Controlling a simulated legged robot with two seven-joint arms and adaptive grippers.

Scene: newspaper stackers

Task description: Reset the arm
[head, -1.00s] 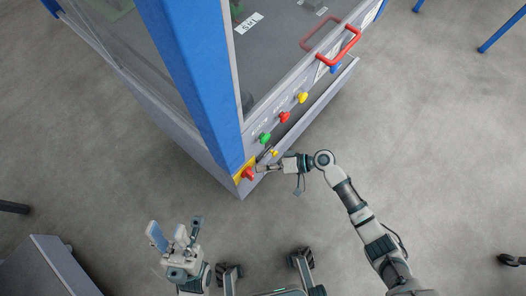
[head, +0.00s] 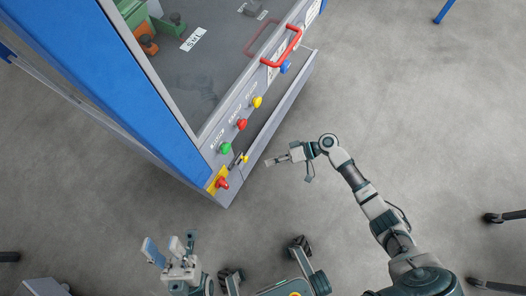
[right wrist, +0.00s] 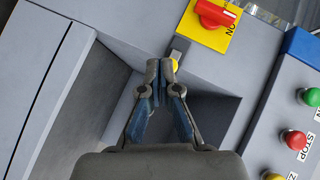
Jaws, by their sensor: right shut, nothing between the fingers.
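In the head view my right gripper (head: 270,162) is shut and empty, over the floor just right of the machine's front panel and apart from it. In the right wrist view its closed fingers (right wrist: 161,72) point toward the machine's corner, below a red rotary switch (right wrist: 215,13) on a yellow plate. My left gripper (head: 170,247) is at the lower left of the head view, its fingers spread and empty, pointing up the picture. The red switch also shows in the head view (head: 222,183) at the machine's near corner.
The machine (head: 300,85) has a blue frame, glass, a red handle (head: 288,42) and green (head: 226,148), red (head: 241,125) and yellow (head: 257,102) buttons. A trough runs under the panel. Grey floor (head: 420,120) is open to the right. Dark furniture feet (head: 500,216) stand at the right edge.

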